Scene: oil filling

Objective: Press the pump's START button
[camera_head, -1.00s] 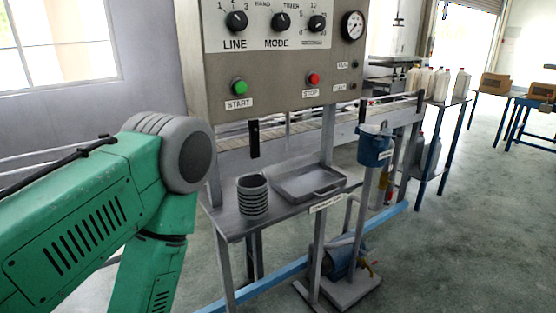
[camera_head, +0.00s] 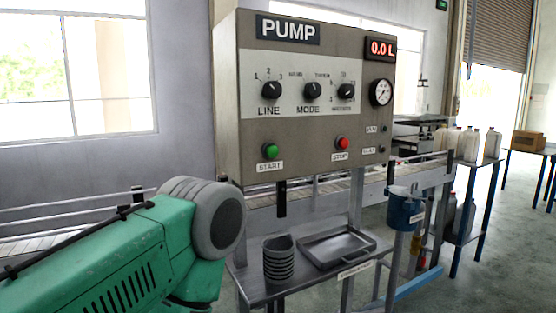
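The pump control panel (camera_head: 312,120) is a grey box with a PUMP sign (camera_head: 288,30) on top. The green START button (camera_head: 270,151) sits at its lower left, above a START label (camera_head: 269,166). The red STOP button (camera_head: 341,143) is to its right. A green and grey arm of mine comes in from the left, and its rounded grey joint is left of and below the START button, apart from it in the picture. Neither gripper shows in the view.
Below the panel a metal table holds a ribbed grey stack (camera_head: 279,259) and a shallow tray (camera_head: 337,247). A conveyor (camera_head: 325,188) runs behind. A blue container (camera_head: 404,208) hangs at right. A red display (camera_head: 381,48) reads 0.0 L. Bottles (camera_head: 470,142) stand on a far table.

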